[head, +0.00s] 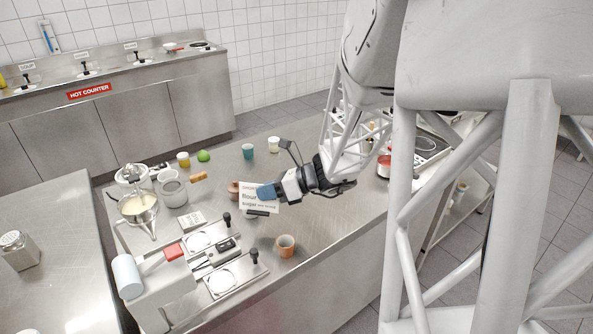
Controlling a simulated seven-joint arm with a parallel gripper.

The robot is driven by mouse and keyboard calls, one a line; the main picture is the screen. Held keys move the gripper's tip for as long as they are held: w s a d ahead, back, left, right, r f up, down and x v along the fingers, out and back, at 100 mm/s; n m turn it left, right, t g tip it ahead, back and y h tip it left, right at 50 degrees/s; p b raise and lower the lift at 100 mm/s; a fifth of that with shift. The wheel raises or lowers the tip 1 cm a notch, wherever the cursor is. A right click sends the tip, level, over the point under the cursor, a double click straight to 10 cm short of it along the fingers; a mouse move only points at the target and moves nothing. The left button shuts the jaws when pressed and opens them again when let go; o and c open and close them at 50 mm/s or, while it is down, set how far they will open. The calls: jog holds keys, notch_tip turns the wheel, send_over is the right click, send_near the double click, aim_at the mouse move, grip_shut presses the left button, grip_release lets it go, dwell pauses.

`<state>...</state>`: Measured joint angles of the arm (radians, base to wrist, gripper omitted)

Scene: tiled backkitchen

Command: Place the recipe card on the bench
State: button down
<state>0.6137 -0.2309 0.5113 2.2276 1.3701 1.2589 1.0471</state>
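The recipe card (249,204) is white with printed lines, "flour" and "sugar" among them. It faces the camera over the middle of the steel bench (335,220). My gripper (266,193) comes in from the right, with its blue fingertip across the front of the card. It appears shut on the card; the other finger is hidden behind it. Part of the card's print is covered by the fingertip. I cannot tell the exact gap between the card's lower edge and the bench top.
An orange-brown cup (286,246) stands in front of the card. A press-like machine with two plates (222,278) fills the front left. The bench right of the cup is clear.

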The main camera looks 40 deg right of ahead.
jog(key=s+d+f+m+t+h, duration=0.1)
jog(key=s+d+m+t+h, duration=0.1)
jog(key=d, duration=0.6)
jog(key=m+t+h, duration=0.1)
jog(key=m+h, duration=0.1)
jog(key=shift+s+d+f+m+t, duration=0.2)
jog(key=shift+d+f+m+t, duration=0.05)
jog(key=shift+d+m+t, duration=0.05)
jog(key=shift+w, duration=0.15)
jog(key=w+d, duration=0.2)
jog(key=w, duration=0.2)
jog(key=w+d+f, duration=0.1)
jog(key=w+d, duration=0.1)
jog(key=w, duration=0.3)
jog(key=w+d, duration=0.2)
jog(key=w, duration=0.3)
jog(key=shift+w+d+f, duration=0.1)
jog(key=shift+d+f, duration=0.15)
jog(key=shift+d, duration=0.15)
jog(key=shift+f, duration=1.75)
jog(key=shift+f, duration=0.1)
